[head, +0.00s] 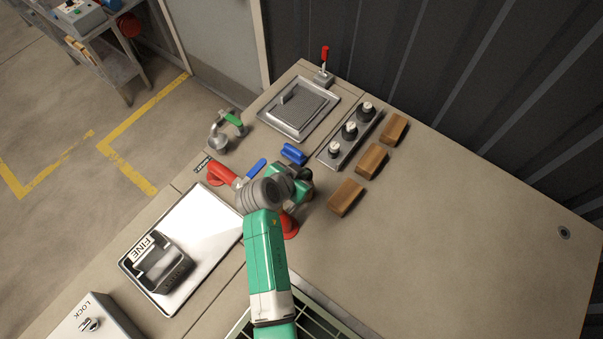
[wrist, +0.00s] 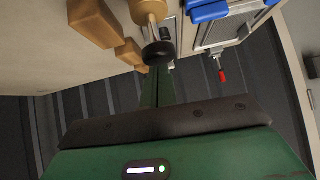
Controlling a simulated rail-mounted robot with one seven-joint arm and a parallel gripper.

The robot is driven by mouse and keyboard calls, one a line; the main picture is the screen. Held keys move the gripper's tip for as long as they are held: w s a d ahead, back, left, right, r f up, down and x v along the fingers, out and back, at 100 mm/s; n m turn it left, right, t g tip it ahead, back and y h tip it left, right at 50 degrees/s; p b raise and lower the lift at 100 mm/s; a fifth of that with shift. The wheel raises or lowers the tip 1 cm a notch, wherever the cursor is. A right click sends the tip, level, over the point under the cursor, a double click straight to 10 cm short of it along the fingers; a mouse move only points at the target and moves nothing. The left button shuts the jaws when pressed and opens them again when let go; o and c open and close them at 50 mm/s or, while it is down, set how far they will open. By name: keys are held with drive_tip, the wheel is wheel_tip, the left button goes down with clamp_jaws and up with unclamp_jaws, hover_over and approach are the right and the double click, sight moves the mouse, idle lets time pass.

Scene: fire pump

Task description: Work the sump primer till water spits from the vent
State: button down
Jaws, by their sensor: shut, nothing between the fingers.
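No part is legibly marked as the sump primer or vent. A red fitting (head: 222,173) with a blue lever (head: 257,165) lies left of my gripper (head: 302,182), beside a small dark label too small to read. My arm partly hides it and another red part (head: 289,225). A blue handle (head: 293,153) lies just beyond my gripper. A red-handled lever (head: 325,54) stands upright at the far end; it also shows in the wrist view (wrist: 221,74). My gripper is shut and empty, its green fingers (wrist: 158,88) close together in the wrist view.
A square hatch (head: 299,107) and a green-handled valve (head: 230,121) lie beyond. A tray (head: 205,222) bears a FINE-marked box (head: 160,264). The bench's right side is clear.

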drive_tip(key=shift+f, duration=0.15)
wheel_tip(320, 180, down, 4)
drive_tip(key=b, duration=0.3)
drive_tip(key=shift+b, duration=0.3)
drive_tip(key=shift+r, duration=0.2)
drive_tip(key=shift+s+r+p, duration=0.1)
drive_tip(key=shift+p, duration=0.2)
drive_tip(key=w+d+r+p+v, duration=0.1)
drive_tip(key=r+p+v, duration=0.1)
drive_tip(key=v, duration=1.1)
drive_tip(key=shift+w+r+p, duration=0.15)
drive_tip(key=shift+w+p, duration=0.25)
drive_tip(key=shift+p, duration=0.5)
drive_tip(key=shift+d, duration=0.1)
